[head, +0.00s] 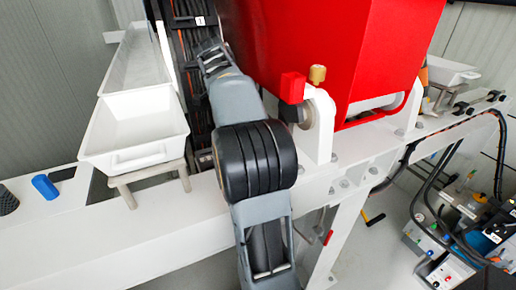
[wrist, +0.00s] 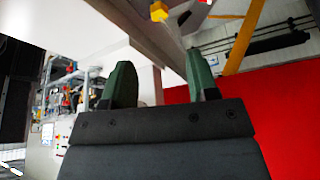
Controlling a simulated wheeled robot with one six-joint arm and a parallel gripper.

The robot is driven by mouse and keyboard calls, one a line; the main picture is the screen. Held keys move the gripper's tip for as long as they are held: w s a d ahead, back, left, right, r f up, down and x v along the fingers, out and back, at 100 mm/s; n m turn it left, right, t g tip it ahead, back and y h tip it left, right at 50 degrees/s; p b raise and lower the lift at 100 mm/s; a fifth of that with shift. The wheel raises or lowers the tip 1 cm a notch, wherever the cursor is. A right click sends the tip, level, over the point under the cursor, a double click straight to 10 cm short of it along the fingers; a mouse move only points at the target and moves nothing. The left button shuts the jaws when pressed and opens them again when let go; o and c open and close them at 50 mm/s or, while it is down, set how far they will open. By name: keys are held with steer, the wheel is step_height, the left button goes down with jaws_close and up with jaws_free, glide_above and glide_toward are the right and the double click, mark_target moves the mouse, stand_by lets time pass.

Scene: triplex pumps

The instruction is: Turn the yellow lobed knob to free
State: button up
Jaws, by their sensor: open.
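A small yellow knob-like part (wrist: 158,11) shows at the top edge of the wrist view, on a grey surface; its lobes are too small to make out. In the head view a brass-yellow knob (head: 317,74) sits on top of a white bracket (head: 320,125), beside a red block (head: 292,87). I cannot tell whether both views show the same part. My gripper (wrist: 159,64) is open, its two green fingers wide apart with nothing between them. The yellow part lies beyond the fingertips, apart from them. In the head view my arm reaches up and the fingers cannot be made out.
A large red housing (head: 385,40) stands right of my arm. A white tray (head: 135,128) rests on a stand at the left, near a blue cylinder (head: 45,187). Hoses and blue equipment (head: 455,225) fill the lower right. The white beam (head: 110,235) crosses below.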

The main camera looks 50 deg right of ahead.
steer(key=b+x, duration=0.2)
steer(key=x, duration=1)
steer(key=c, duration=0.9)
